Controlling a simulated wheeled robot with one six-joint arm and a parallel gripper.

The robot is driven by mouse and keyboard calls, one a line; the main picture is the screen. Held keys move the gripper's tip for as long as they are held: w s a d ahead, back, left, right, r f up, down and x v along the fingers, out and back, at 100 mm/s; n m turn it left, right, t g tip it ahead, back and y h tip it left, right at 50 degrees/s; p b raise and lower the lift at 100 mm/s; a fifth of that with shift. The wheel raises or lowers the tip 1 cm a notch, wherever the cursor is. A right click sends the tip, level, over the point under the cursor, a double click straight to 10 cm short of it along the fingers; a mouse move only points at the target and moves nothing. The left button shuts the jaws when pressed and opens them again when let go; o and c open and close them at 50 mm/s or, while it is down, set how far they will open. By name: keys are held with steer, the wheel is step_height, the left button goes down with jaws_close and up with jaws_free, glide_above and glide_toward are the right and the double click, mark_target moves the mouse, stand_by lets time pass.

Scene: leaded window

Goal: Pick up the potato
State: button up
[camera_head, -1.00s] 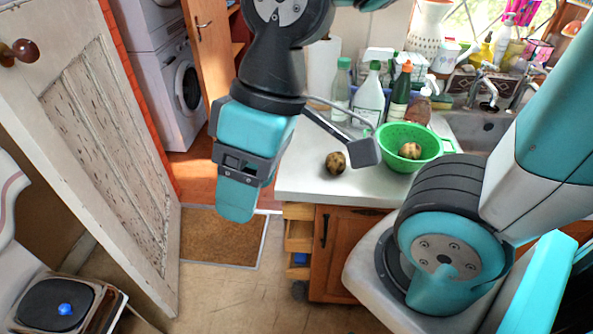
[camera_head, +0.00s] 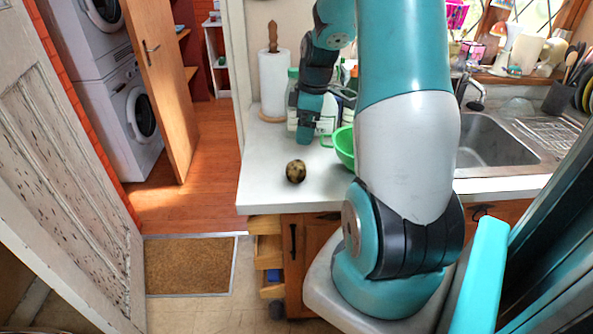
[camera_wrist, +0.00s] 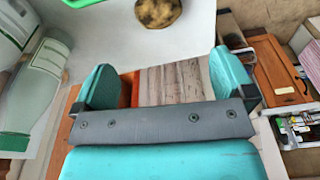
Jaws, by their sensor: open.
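A brown, speckled potato (camera_head: 296,171) lies on the white worktop near its front left corner. It also shows at the top edge of the wrist view (camera_wrist: 158,12), partly cut off. My gripper (camera_head: 305,132) is over the worktop behind the potato, close to the bottles. In the wrist view my gripper (camera_wrist: 165,76) has its two teal fingers wide apart with nothing between them. The potato is beyond the fingers, apart from them. A green colander (camera_head: 344,147) is mostly hidden behind my arm.
Bottles (camera_wrist: 40,85) stand close beside my gripper at the left of the wrist view. A paper towel roll (camera_head: 273,84) stands at the back left of the worktop. A sink (camera_head: 492,144) is at the right. The worktop left of the potato is clear.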

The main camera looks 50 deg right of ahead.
mark_target(297, 164)
steer(key=f, duration=0.3)
steer(key=w+f+p, duration=0.1)
steer(key=f, duration=0.2)
steer(key=a+f, duration=0.1)
steer(key=f, duration=0.2)
steer(key=shift+w, duration=0.15)
steer(key=shift+w+f+p, duration=0.25)
steer(key=shift+f+p, duration=0.35)
steer(key=shift+f, duration=0.7)
steer(key=shift+w+f+p, duration=0.2)
steer(key=shift+f+p, duration=0.4)
steer(key=shift+f, duration=0.7)
steer(key=c, duration=0.8)
steer(key=shift+r, duration=0.1)
